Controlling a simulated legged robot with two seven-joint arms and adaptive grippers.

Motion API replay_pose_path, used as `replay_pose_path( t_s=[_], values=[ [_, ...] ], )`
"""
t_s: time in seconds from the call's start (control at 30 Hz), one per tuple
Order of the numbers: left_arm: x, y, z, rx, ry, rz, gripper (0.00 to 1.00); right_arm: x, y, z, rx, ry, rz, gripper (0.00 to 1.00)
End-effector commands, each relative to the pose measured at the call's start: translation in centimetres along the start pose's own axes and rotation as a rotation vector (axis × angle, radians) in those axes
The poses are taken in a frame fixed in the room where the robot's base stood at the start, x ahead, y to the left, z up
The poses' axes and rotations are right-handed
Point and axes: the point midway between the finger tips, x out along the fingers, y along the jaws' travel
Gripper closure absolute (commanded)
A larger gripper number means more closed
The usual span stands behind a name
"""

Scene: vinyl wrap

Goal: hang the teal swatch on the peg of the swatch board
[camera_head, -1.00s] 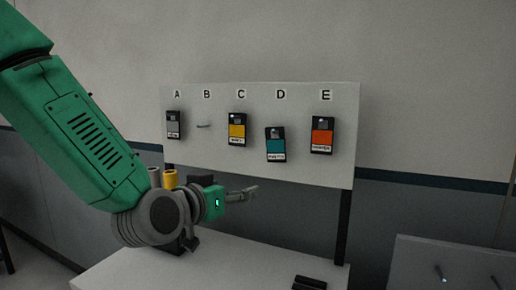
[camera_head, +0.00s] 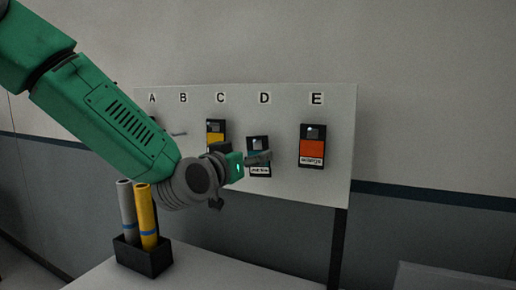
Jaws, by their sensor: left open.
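The teal swatch (camera_head: 259,171) is a black-framed card with a white label, against the swatch board (camera_head: 312,192) under letter D. It sits a little lower than the cards beside it. My left gripper (camera_head: 262,158) is open and reaches in from the left, its fingers across the middle of the swatch. They hide most of the teal patch, and I cannot tell whether they touch it. An empty peg (camera_head: 179,134) sticks out under letter B. My right gripper is not in view.
A yellow swatch (camera_head: 214,138) hangs under C, partly behind my left wrist, and an orange swatch (camera_head: 312,147) under E. The card under A is mostly hidden by my arm. A black holder (camera_head: 143,258) with a grey and a yellow roll stands on the white table (camera_head: 225,270).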

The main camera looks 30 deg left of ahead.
Motion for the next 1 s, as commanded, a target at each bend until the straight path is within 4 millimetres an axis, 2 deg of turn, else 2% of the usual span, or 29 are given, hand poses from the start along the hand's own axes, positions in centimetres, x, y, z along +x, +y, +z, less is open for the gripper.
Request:
replay_pose_path(
  t_s=[0.1,0.33,0.5,0.73,0.77,0.9,1.0],
  values=[
    [2.2,0.0,-0.1,0.0,0.001,0.0,0.24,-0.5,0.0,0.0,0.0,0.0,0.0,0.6],
    [5.0,0.1,-0.2,0.0,0.002,0.001,0.24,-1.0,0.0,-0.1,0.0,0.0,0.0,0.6],
    [5.8,0.0,-0.1,0.0,0.002,0.0,0.24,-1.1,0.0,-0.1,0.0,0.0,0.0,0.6],
    [5.8,0.1,-0.1,0.0,0.002,0.001,0.24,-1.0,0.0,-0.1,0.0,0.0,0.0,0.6],
    [5.8,0.1,-0.1,0.0,0.002,0.001,0.28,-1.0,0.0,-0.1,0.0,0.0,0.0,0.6],
    [5.8,0.0,-0.1,0.0,0.002,0.001,0.77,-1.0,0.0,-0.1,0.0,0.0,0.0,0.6],
    [5.8,0.0,-0.1,0.0,0.001,0.001,0.78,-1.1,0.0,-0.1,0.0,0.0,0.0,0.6]
  ],
)
